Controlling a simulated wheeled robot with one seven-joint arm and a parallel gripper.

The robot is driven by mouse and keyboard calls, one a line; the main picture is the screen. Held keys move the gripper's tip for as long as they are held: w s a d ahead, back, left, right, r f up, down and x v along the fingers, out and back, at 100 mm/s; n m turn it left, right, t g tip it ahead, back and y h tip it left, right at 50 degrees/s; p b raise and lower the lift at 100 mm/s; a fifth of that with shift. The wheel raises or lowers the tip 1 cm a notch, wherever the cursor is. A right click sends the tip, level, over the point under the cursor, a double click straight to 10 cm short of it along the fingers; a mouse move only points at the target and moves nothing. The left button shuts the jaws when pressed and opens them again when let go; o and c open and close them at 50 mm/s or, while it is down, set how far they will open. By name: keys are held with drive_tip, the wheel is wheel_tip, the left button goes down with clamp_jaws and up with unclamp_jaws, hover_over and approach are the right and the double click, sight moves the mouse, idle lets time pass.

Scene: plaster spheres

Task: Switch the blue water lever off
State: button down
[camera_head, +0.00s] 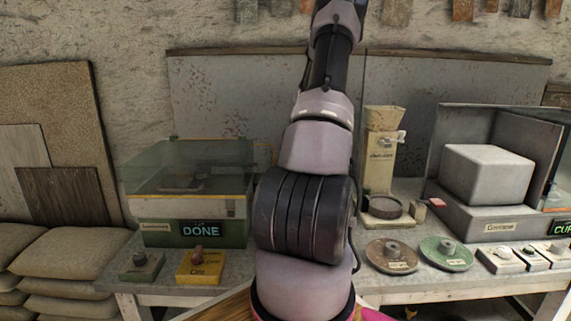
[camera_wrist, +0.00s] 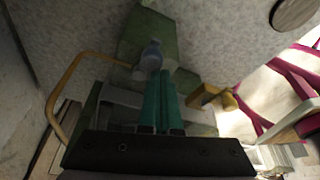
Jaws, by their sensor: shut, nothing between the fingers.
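In the wrist view, my gripper (camera_wrist: 164,78) has its two teal fingers side by side, shut and empty. A small blue-grey rounded piece (camera_wrist: 151,55) is just beyond and left of the fingertips, in front of a green block (camera_wrist: 148,28). It may be the blue water lever, but the dim view does not settle this. I cannot tell whether the fingers touch it, or whether it is on or off. In the head view my arm covers the middle of the bench, and neither my fingers nor a blue lever can be made out.
A curved yellow tube (camera_wrist: 72,80) lies left of the fingers; a yellow block (camera_wrist: 203,95) is right. In the head view, a glass-topped machine (camera_head: 190,205) reads DONE. A yellow switch box (camera_head: 199,267), a dispenser (camera_head: 381,155) and a grey cube machine (camera_head: 487,175) stand on the bench.

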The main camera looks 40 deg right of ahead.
drive_tip(key=shift+d, duration=0.15)
drive_tip(key=v, duration=1)
drive_tip(key=shift+r, duration=0.4)
drive_tip(key=s+a+r+m+t+h, duration=0.15)
drive_tip(key=a+r+m, duration=0.4)
drive_tip(key=a, duration=0.75)
drive_tip(key=s+a+r+m+h, duration=0.25)
drive_tip(key=a+r, duration=0.55)
drive_tip(key=a, duration=0.4)
drive_tip(key=s+a+r+m+t+y, duration=0.2)
drive_tip(key=s+a+m+t, duration=0.2)
drive_tip(key=s+a+m, duration=0.6)
drive_tip(key=s+a, duration=0.4)
drive_tip(key=s, duration=0.2)
drive_tip(key=shift+r+m, duration=0.25)
drive_tip(key=shift+m, duration=0.05)
drive_tip(key=shift+a+t, duration=0.1)
drive_tip(key=shift+t, duration=0.15)
